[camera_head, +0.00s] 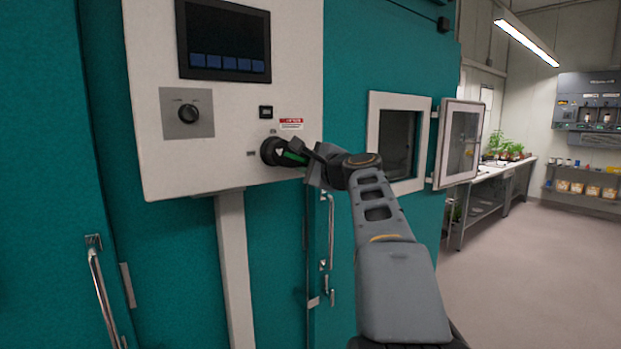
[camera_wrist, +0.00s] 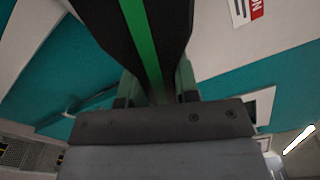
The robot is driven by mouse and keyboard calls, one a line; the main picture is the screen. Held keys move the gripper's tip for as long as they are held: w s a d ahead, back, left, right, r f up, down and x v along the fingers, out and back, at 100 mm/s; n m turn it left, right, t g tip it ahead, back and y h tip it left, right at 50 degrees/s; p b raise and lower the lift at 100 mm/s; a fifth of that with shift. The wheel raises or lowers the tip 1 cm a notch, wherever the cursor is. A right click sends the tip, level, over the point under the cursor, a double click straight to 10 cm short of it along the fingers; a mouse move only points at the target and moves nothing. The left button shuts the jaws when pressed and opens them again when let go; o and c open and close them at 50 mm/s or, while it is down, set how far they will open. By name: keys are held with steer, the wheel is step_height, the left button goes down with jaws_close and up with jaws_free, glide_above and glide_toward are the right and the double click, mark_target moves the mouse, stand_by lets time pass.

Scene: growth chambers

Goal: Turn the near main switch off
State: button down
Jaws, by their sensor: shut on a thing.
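The near main switch (camera_head: 270,151) is a black rotary switch low on the right of the white control panel (camera_head: 160,100). A green stripe runs along its black handle, which points right toward my gripper. Small marks above and left of the switch are too small to read. My gripper (camera_head: 300,156) reaches it from the right and is shut on the handle. In the wrist view the black handle with its green stripe (camera_wrist: 143,40) fills the upper middle, between the fingers of my gripper (camera_wrist: 158,92). The far part of the switch is out of that view.
The panel also carries a dark screen (camera_head: 224,40), a second knob (camera_head: 188,113) and a small black button (camera_head: 265,112). A small window door (camera_head: 460,143) stands open to the right of my arm. A bench (camera_head: 490,190) with plants stands farther right, with clear floor before it.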

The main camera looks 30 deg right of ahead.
steer(key=shift+d+r+n+b, duration=0.1)
steer(key=shift+r+n+b, duration=0.1)
steer(key=shift+r+n, duration=0.4)
steer(key=shift+d+r+n+b, duration=0.1)
steer(key=shift+r+n+b, duration=0.15)
steer(key=shift+n, duration=0.7)
steer(key=shift+d+r+n+b, duration=0.15)
steer(key=shift+r+n, duration=0.3)
steer(key=shift+n, duration=0.3)
steer(key=shift+a+r, duration=0.1)
steer(key=c, duration=0.9)
jaws_free()
steer(key=shift+o, duration=0.2)
steer(key=s+b, duration=0.3)
steer(key=s, duration=1)
steer(key=shift+s, duration=0.4)
